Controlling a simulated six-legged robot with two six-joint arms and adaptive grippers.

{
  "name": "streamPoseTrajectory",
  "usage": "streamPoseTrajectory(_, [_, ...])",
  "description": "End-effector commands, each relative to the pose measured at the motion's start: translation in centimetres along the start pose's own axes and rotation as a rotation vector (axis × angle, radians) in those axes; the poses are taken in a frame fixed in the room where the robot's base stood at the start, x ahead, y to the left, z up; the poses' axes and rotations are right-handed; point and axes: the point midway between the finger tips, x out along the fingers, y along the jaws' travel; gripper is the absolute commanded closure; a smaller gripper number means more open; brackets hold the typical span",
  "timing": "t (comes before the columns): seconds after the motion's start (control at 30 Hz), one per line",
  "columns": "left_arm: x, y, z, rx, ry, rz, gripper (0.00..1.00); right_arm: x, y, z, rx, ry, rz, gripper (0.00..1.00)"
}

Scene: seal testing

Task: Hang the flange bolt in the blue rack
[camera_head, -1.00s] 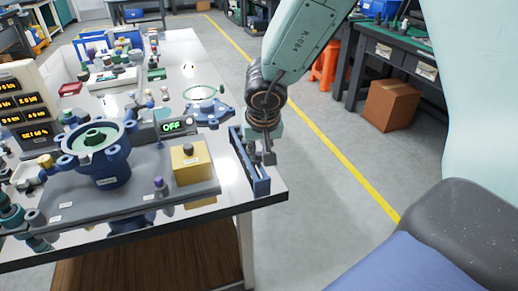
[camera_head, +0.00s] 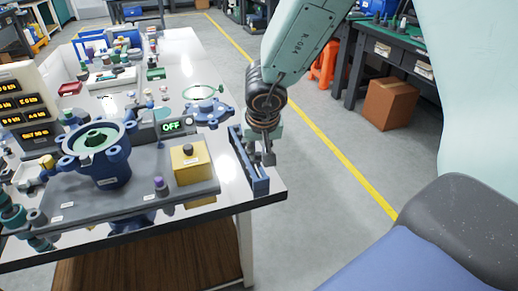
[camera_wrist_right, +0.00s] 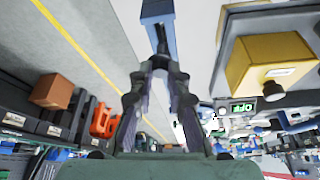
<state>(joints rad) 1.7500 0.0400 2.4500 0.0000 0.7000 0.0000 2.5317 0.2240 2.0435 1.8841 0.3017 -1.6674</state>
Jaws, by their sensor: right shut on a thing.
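The blue rack (camera_head: 261,186) stands at the right edge of the white table in the head view. It also shows at the top of the right wrist view (camera_wrist_right: 157,10). My right gripper (camera_head: 264,158) is at the rack, pointing down over its right side. In the wrist view its fingers (camera_wrist_right: 160,67) come together on a small dark piece, the flange bolt (camera_wrist_right: 162,42), which points toward the rack. The bolt is mostly hidden by the fingers, and I cannot tell whether it touches the rack. My left gripper is not in view.
A grey test base with a yellow block (camera_head: 190,165) and a blue flanged housing (camera_head: 100,158) lies left of the rack. A display (camera_head: 173,127) reads OFF. A second blue flanged part (camera_head: 208,112) is behind. Open floor lies to the right of the table.

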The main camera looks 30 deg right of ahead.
Motion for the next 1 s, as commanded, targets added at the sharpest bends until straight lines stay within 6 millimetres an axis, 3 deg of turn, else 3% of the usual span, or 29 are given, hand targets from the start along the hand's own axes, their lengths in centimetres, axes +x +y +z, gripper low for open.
streamPoseTrajectory(1.0, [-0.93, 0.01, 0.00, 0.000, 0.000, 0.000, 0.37, -0.03, -0.11, 0.03, 0.000, 0.000, 0.000, 1.00])
